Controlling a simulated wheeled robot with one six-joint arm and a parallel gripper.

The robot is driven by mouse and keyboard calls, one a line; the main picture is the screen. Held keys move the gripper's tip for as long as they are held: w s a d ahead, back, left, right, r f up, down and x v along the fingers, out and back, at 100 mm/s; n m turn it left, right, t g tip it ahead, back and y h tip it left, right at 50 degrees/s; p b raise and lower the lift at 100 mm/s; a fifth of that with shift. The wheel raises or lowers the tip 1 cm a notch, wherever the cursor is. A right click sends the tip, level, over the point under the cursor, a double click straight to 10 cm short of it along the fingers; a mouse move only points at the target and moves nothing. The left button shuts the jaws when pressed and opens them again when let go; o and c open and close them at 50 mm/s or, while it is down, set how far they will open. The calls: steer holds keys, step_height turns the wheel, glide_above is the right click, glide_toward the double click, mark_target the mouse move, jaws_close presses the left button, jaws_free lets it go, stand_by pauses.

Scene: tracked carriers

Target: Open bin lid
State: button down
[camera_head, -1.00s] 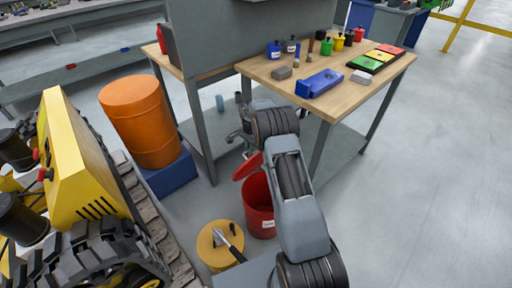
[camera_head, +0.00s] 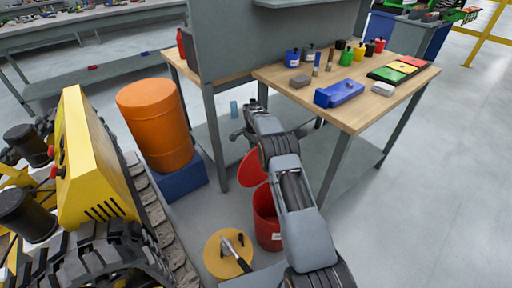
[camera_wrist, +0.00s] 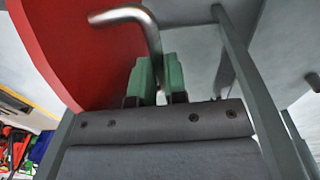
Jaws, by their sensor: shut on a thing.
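The red bin (camera_head: 268,222) stands on the floor below and left of the workbench, partly hidden by my arm. Its round red lid (camera_head: 252,168) is tilted up steeply at the bin's far side, with the opening partly visible. In the wrist view the lid (camera_wrist: 85,50) fills the upper left, with a bent metal handle (camera_wrist: 150,28) beside it. My gripper (camera_wrist: 160,78) has green finger pads shut on this handle. In the head view the gripper is small and partly hidden by my arm, just above the lid.
A wooden workbench (camera_head: 350,112) with several small items stands behind, its leg (camera_head: 213,140) near the lid. A yellow round stool-like top (camera_head: 218,262) with a tool on it is left of the bin. An orange drum (camera_head: 155,125) and a yellow tracked vehicle (camera_head: 95,165) stand further left.

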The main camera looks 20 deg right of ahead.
steer(key=shift+f, duration=0.5)
steer(key=c, duration=1.2)
jaws_free()
steer(key=shift+f, duration=0.1)
steer(key=shift+o, duration=0.2)
step_height(320, 180, up, 15)
steer(key=w+p, duration=0.1)
steer(key=p, duration=0.2)
steer(key=shift+a, duration=0.2)
